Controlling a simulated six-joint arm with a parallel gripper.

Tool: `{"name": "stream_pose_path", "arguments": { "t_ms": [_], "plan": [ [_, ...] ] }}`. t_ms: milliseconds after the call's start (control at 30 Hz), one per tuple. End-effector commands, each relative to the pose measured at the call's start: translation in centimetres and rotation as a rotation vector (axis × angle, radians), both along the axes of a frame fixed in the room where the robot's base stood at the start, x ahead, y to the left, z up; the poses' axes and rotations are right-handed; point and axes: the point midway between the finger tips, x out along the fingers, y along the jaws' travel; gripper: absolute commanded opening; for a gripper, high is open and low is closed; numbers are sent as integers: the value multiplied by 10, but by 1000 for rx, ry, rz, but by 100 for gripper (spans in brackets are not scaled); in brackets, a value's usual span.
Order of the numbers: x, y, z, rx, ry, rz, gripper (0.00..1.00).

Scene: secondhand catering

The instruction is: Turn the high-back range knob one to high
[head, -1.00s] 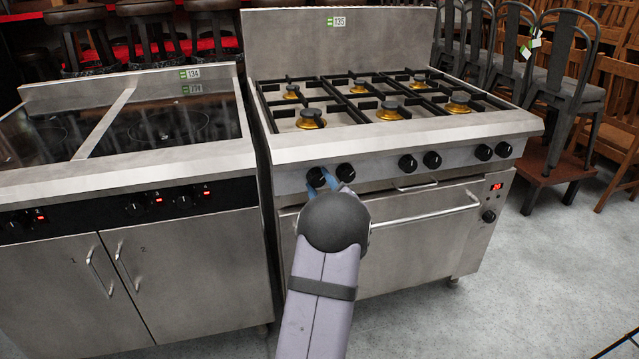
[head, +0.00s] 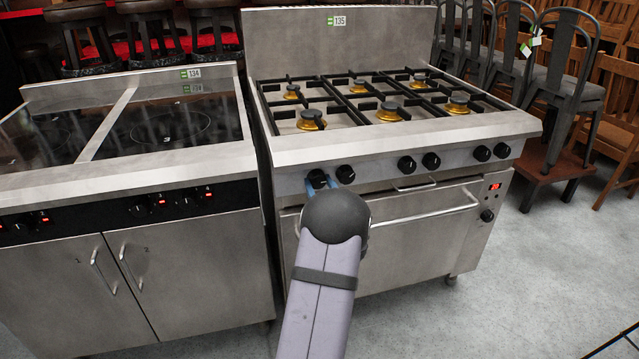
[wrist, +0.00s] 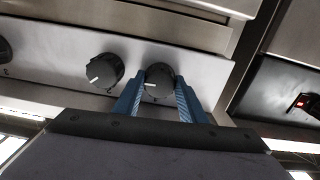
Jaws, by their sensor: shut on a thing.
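The high-back range (head: 390,150) is a steel six-burner cooker with a tall back panel tagged 135. Knob one (head: 316,177) is the leftmost black knob on its front panel, partly hidden by my fingers. My gripper (head: 321,184) has its blue fingers on either side of this knob. In the wrist view, knob one (wrist: 160,77) sits between the two blue fingers (wrist: 160,95), which are shut on its sides. Its white mark points left in that view. The neighbouring knob (wrist: 105,70) is clear of the fingers, with its mark toward the lower left.
Several more black knobs (head: 407,165) run along the range front. The oven door handle (head: 425,208) lies below, to the right of my wrist. A glass-topped unit (head: 130,205) stands close on the left. Stacked chairs (head: 560,70) are at the right; the floor before them is clear.

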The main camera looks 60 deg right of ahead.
Motion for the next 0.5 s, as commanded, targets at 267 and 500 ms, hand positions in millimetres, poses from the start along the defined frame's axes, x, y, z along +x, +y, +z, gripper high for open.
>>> {"name": "stream_pose_path", "arguments": {
  "t_ms": [267, 500],
  "plan": [
    [0, 0, 0, 37, -36, 0, 15],
    [0, 0, 0, 39, -37, 0, 15]
  ]
}}
